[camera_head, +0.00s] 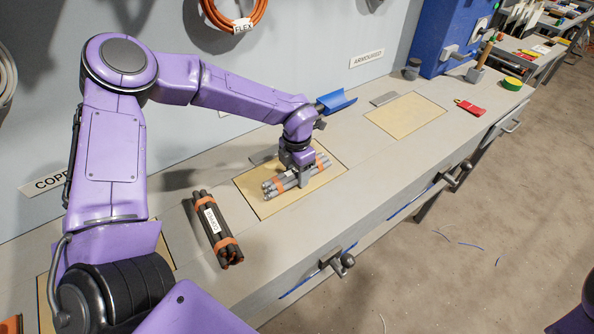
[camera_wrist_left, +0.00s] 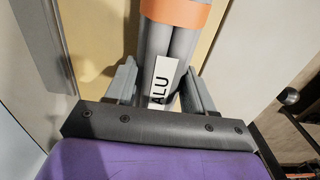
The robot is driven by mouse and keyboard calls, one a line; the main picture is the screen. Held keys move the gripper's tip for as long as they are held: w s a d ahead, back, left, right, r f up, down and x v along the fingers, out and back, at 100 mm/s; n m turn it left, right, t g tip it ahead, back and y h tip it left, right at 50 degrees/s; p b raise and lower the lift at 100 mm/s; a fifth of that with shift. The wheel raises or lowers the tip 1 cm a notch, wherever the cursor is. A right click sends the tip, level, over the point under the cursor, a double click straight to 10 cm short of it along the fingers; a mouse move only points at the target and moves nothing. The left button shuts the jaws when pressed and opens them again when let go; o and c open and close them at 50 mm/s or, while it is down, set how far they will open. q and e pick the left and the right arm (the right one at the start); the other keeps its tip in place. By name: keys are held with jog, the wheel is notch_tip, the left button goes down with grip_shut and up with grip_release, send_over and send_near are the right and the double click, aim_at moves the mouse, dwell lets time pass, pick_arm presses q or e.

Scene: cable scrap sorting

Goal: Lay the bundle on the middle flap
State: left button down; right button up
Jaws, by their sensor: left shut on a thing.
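A bundle of grey cables (camera_head: 278,186) with orange bands lies between the fingers of my left gripper (camera_head: 302,178). The bundle is over the tan middle flap (camera_head: 262,207), and I cannot tell whether it touches it. In the left wrist view the bundle (camera_wrist_left: 183,45) runs between the two fingers, with a white "ALU" label and an orange band. The tan flap surface (camera_wrist_left: 100,35) shows behind it. My right gripper is not in view.
A dark cable bundle (camera_head: 209,218) with orange bands lies left of the middle flap. Another tan flap (camera_head: 405,117) is bare to the right. A blue scoop-like piece (camera_head: 338,101) is behind the wrist; a red item (camera_head: 469,107) and a green-yellow roll (camera_head: 512,84) lie farther right.

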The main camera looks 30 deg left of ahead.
pick_arm(q)
jog(key=shift+f, duration=0.1)
jog(key=shift+c, duration=2)
grip_release()
notch_tip(320, 180, up, 12)
jog(key=shift+b, duration=0.3)
